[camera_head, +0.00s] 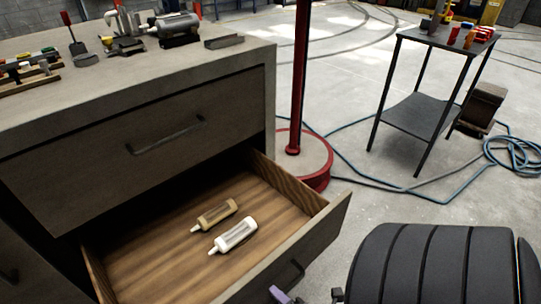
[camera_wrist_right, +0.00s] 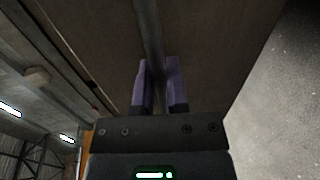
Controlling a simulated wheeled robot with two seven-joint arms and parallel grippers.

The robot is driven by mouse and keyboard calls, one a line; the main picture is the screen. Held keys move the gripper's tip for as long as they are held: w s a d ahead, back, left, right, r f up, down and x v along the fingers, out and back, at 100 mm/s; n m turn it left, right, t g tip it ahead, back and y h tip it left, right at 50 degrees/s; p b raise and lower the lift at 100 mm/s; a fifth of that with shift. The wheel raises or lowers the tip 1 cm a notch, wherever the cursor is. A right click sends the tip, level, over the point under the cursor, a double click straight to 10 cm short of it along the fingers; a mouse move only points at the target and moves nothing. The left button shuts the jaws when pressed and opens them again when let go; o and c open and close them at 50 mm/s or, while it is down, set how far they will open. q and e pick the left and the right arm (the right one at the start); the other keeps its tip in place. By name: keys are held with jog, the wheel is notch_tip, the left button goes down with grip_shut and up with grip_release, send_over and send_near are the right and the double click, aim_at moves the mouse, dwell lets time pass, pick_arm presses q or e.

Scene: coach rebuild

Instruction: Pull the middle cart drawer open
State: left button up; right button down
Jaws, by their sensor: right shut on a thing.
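The cart drawer (camera_head: 325,228) below the top drawer stands pulled well out, showing its wooden inside. A tan bottle (camera_head: 215,215) and a white bottle (camera_head: 234,235) lie on its floor. Its dark bar handle (camera_head: 291,273) is on the front, partly hidden at the bottom of the head view. My right gripper (camera_head: 282,295) is at this handle, only a purple fingertip clearly showing. In the right wrist view the purple fingers (camera_wrist_right: 159,85) are shut on the handle bar (camera_wrist_right: 149,30), one on each side. My left gripper is not in view.
The top drawer (camera_head: 140,150) is shut. The cart top (camera_head: 150,75) holds tools and a small machine. A red post (camera_head: 300,80) on a round base stands behind the open drawer. A small metal stand (camera_head: 418,113) and a blue hose (camera_head: 515,150) are on the floor at right.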

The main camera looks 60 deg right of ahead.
jog(key=shift+s, duration=0.2)
jog(key=c, duration=0.7)
grip_release()
jog(key=p+v, duration=0.2)
jog(key=v, duration=0.8)
